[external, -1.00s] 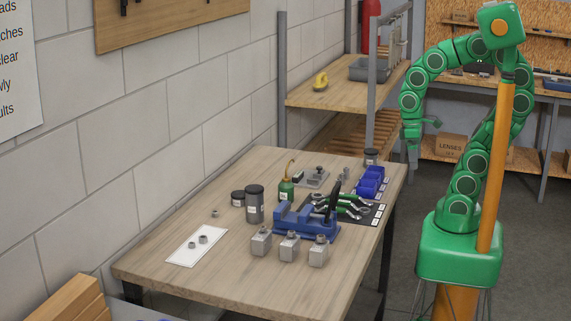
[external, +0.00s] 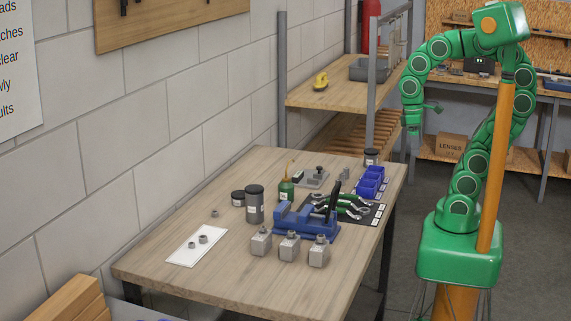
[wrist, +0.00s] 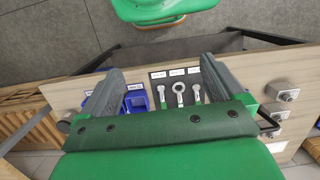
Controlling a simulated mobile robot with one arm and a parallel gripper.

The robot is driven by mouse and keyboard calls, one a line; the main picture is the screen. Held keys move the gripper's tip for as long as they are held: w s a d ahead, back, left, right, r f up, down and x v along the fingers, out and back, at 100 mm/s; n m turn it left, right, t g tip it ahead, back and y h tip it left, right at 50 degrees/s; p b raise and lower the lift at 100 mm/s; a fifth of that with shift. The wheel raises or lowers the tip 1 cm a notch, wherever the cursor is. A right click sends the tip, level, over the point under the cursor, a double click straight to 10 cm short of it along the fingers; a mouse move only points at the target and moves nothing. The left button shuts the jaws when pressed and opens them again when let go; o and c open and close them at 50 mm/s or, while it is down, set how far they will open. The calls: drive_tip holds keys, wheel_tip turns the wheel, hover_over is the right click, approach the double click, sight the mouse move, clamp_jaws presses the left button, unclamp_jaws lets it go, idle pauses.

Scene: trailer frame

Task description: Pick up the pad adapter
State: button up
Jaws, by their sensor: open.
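I cannot tell for sure which piece is the pad adapter. Small grey rings (external: 203,239) lie on a white sheet. My gripper (external: 413,130) is open and empty, raised beyond the table's right edge, apart from everything. In the wrist view its two fingers (wrist: 160,66) are spread wide, with wrenches (wrist: 180,92) and a blue bin (wrist: 137,101) seen beyond them. Grey blocks (wrist: 289,96) show at right.
The wooden table (external: 160,262) also holds a blue vise (external: 306,221), dark jars (external: 254,204), a green oil bottle (external: 286,190) and wrenches on a dark mat. A shelf (external: 345,95) stands behind. The table's left front is mostly clear.

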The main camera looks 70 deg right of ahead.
drive_tip(key=w+d+r+n+t+y, duration=0.1)
drive_tip(key=w+r+n+y, duration=0.2)
drive_tip(key=w, duration=0.4)
drive_tip(key=w+d+r+n+t+y, duration=0.1)
drive_tip(key=w+d+r+n+y, duration=0.15)
drive_tip(key=w, duration=0.45)
drive_tip(key=w+d+r+n+t+y, duration=0.1)
drive_tip(key=w+d+t+y, duration=0.1)
drive_tip(key=w+d, duration=0.35)
drive_tip(key=w+d+n+t+y, duration=0.1)
drive_tip(key=w+d+n+y, duration=0.15)
drive_tip(key=d, duration=0.65)
drive_tip(key=s+d+f+m+t+h, duration=0.1)
drive_tip(key=s+d+f+t, duration=0.15)
drive_tip(key=d, duration=0.95)
drive_tip(key=s+d+f+t, duration=0.1)
drive_tip(key=d+f+t, duration=0.3)
drive_tip(key=d, duration=0.7)
approach(367, 154)
drive_tip(key=shift+w+a+f+t, duration=0.15)
drive_tip(key=shift+w+f+t, duration=0.3)
drive_tip(key=shift+f, duration=0.3)
drive_tip(key=shift+w+a+f, duration=0.15)
drive_tip(key=shift+w+f, duration=0.1)
drive_tip(key=shift+f, duration=0.1)
drive_tip(key=shift+d+x, duration=0.25)
drive_tip(key=shift+x, duration=3.35)
drive_tip(key=shift+w, duration=0.15)
drive_tip(key=c, duration=1.5)
